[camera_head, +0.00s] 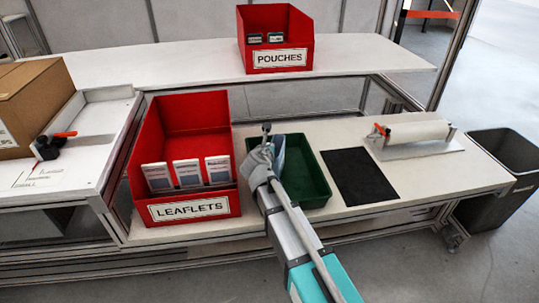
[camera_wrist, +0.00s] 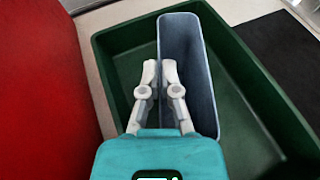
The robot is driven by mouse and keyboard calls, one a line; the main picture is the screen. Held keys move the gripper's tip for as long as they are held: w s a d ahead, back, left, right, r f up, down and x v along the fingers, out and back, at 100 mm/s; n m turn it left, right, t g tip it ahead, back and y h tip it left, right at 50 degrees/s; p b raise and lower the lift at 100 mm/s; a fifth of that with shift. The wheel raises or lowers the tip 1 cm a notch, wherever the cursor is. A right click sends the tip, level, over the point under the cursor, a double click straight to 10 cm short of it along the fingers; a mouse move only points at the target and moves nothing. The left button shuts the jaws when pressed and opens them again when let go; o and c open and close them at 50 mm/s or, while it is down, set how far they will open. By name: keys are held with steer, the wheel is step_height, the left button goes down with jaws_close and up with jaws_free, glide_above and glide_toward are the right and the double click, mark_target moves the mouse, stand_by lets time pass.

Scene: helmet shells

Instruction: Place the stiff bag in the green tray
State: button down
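The stiff bag (camera_wrist: 190,50) is blue-grey, narrow and upright, with an open top in the wrist view. It also shows as a pale blue piece (camera_head: 279,153) beside my gripper in the head view, partly hidden by it. My gripper (camera_wrist: 159,72) is closed on the bag's left edge, one finger on each side. In the head view my gripper (camera_head: 266,150) is over the left part of the green tray (camera_head: 318,180). The bag is within the tray's outline (camera_wrist: 255,95); I cannot tell whether it touches the tray floor.
A red leaflets bin (camera_head: 185,209) stands close left of the tray. A black mat (camera_head: 360,175) and a roll holder (camera_head: 415,133) are to the right. A red pouches bin (camera_head: 277,40) is on the back shelf. The tray's right part is empty.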

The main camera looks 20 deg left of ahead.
steer(key=shift+f+b, duration=0.45)
steer(key=shift+f, duration=0.55)
steer(key=c, duration=0.8)
jaws_free()
steer(key=shift+r, duration=0.25)
steer(key=p+v, duration=0.4)
steer(key=v, duration=0.8)
steer(key=shift+d+f, duration=0.1)
